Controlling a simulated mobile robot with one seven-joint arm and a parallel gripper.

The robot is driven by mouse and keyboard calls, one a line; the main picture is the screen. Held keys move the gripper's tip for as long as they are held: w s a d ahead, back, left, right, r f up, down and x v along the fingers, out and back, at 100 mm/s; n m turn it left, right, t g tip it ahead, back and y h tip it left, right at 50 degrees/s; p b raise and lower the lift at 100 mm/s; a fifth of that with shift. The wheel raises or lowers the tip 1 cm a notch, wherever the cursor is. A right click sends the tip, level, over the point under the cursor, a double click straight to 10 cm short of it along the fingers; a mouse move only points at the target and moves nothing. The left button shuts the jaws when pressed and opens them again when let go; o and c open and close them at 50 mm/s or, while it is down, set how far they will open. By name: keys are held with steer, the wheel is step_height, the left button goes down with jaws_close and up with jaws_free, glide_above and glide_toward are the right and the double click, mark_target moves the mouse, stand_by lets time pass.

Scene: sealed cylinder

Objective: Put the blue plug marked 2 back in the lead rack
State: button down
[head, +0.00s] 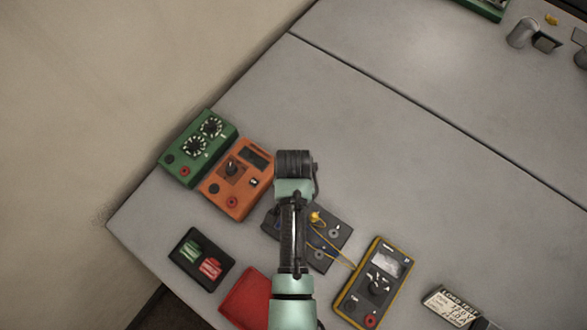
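I cannot make out a blue plug or a figure 2 in the head view. A dark flat panel (338,222) with a yellow plug (316,217) and small round fittings lies partly under my arm. I cannot tell whether this panel is the lead rack. A thin yellow lead runs from it towards the yellow meter (351,301). My arm reaches up from the bottom edge and ends in a dark joint over the bench. My gripper's fingers do not show, so I cannot see whether they hold anything.
A green dial box (190,165) and an orange box (222,199) stand left of my arm. A black tray (179,258) holds green and red pieces. A red item (246,300) and a labelled block (449,307) lie near the front.

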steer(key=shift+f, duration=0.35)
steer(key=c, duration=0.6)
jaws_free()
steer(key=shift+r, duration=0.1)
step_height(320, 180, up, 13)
steer(key=b, duration=0.2)
